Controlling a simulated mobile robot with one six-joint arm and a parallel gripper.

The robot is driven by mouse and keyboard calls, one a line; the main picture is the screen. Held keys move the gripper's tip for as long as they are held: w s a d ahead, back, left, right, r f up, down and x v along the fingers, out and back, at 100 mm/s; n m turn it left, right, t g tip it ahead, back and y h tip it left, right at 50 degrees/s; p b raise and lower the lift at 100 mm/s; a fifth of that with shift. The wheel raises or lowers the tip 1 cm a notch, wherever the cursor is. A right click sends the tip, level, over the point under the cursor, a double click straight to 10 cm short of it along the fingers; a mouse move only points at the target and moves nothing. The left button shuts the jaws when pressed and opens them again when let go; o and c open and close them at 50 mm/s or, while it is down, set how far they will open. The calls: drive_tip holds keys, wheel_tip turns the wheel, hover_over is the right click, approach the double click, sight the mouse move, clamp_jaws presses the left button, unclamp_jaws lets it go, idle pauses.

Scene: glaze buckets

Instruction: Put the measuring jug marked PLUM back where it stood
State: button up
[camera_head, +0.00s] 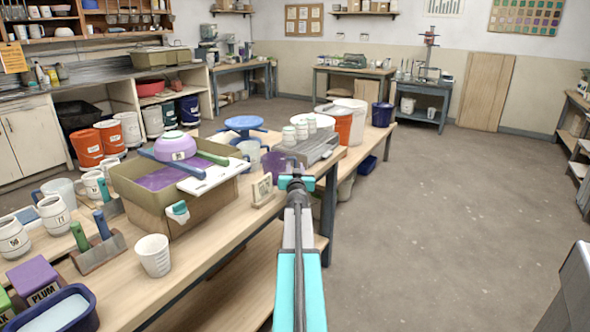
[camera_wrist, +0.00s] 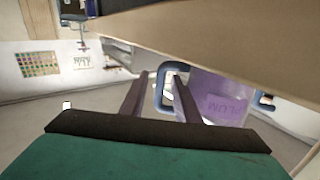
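The measuring jug marked PLUM (camera_wrist: 218,105) is purple and translucent, with a blue handle, and fills the right of the wrist view. In the head view the purple jug (camera_head: 274,164) stands just behind my gripper (camera_head: 296,183), which partly covers it. In the wrist view my gripper (camera_wrist: 160,95) has its two dark fingers apart, with the upright bar of the handle between them. A gap shows between the left finger and the bar, so the gripper looks open around the handle. The jug's base is hidden in the head view.
A purple PLUM box (camera_head: 34,280) is at the bench's near left. A tan basin (camera_head: 150,210) of purple glaze carries a bowl and a white scraper. A small wooden sign (camera_head: 262,190), a clear jug (camera_head: 249,150) and a grey scale (camera_head: 318,147) are near.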

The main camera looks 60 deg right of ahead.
drive_tip(key=shift+a+r, duration=0.1)
drive_tip(key=shift+r, duration=0.05)
drive_tip(key=v, duration=1.1)
drive_tip(key=shift+s+a+p, duration=0.25)
drive_tip(key=shift+s+p, duration=0.05)
drive_tip(key=shift+s, duration=0.05)
idle(1.1)
